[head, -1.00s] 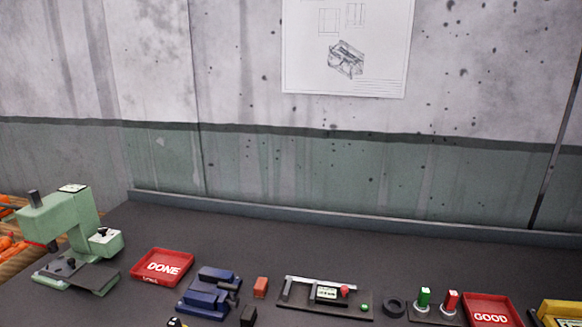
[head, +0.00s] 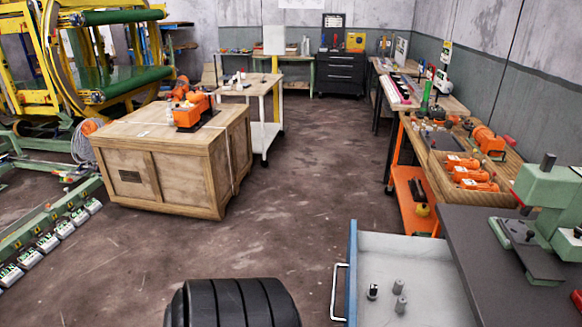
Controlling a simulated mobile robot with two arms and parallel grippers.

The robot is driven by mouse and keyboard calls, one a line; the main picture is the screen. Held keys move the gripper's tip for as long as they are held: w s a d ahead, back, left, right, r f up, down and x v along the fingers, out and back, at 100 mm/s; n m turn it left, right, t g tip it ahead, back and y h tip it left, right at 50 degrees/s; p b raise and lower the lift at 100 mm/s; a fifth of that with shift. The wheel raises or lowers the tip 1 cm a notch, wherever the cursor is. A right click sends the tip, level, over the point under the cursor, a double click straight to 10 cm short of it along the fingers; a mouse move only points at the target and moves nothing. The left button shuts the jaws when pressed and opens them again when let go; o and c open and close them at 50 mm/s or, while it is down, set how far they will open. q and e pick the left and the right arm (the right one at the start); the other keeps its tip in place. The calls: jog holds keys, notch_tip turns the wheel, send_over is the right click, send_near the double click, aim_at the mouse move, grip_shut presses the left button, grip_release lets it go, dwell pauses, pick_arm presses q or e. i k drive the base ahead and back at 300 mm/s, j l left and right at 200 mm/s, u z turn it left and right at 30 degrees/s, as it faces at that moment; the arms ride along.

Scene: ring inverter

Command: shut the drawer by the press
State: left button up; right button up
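The drawer (head: 405,250) is open at the bottom right of the head view. It sticks out to the left from under the dark bench top (head: 480,250). Its blue front panel (head: 352,270) faces left and carries a pale bar handle (head: 337,292). Three small grey parts (head: 398,286) stand inside on the light grey bottom. The green press (head: 552,205) stands on the bench top to the right of the drawer. Neither of my grippers is in view.
A black ridged object (head: 235,303) fills the bottom middle, left of the drawer. Open floor (head: 285,215) lies beyond it. A wooden crate (head: 180,160) stands to the left. An orange-shelved bench (head: 410,190) stands beyond the drawer on the right.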

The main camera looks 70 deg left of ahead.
aim_at(434, 289)
jog(key=j+u, duration=0.15)
jog(key=u, duration=0.25)
jog(key=j+u, duration=0.15)
jog(key=u, duration=0.25)
jog(key=j+u, duration=0.15)
jog(key=u, duration=0.2)
jog(key=i+j+u, duration=0.1)
jog(key=u, duration=0.3)
